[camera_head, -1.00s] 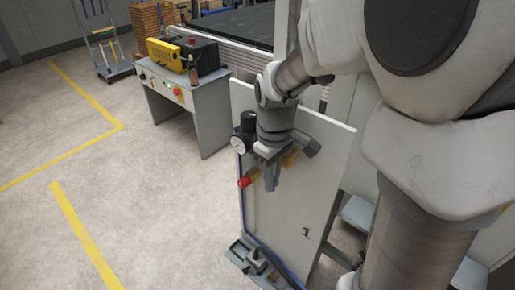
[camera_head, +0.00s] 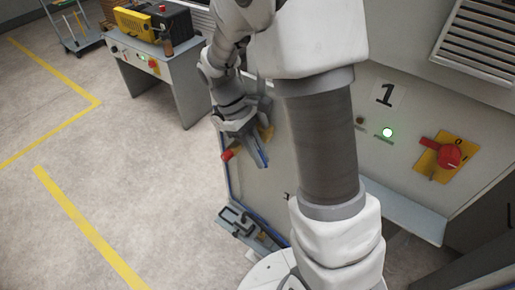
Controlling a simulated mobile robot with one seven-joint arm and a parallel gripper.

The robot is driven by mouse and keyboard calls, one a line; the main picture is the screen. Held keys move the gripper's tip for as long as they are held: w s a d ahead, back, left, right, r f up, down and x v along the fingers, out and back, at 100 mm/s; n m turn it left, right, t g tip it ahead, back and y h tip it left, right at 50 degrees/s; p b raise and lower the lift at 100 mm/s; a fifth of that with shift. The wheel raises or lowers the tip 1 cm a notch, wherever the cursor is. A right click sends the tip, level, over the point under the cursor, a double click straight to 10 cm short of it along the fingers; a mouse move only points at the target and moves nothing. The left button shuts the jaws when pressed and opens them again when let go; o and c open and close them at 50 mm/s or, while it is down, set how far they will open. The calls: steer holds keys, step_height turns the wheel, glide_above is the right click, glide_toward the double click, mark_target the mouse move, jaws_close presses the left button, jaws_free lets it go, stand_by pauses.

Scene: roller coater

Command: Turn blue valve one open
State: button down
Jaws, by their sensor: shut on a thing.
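My gripper (camera_head: 259,157) is at the upper left of the light panel, its fingers pointing down. It is shut on a narrow blue piece, which looks like the handle of the blue valve (camera_head: 263,160). The fingers cover most of this handle, so its exact angle cannot be told. A red handle (camera_head: 228,155) sticks out just left of the gripper. Yellow fitting (camera_head: 266,133) shows behind the fingers. My arm hides the middle of the panel and part of the valve group.
A control desk (camera_head: 160,66) stands behind at left. A grey device (camera_head: 244,228) lies low by the panel.

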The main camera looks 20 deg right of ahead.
steer(key=shift+r, duration=0.1)
stand_by(0.4)
steer(key=c, duration=0.9)
jaws_free()
steer(key=v, duration=1.7)
steer(key=shift+w+a, duration=0.2)
steer(key=shift+a, duration=0.1)
steer(key=shift+c, duration=0.2)
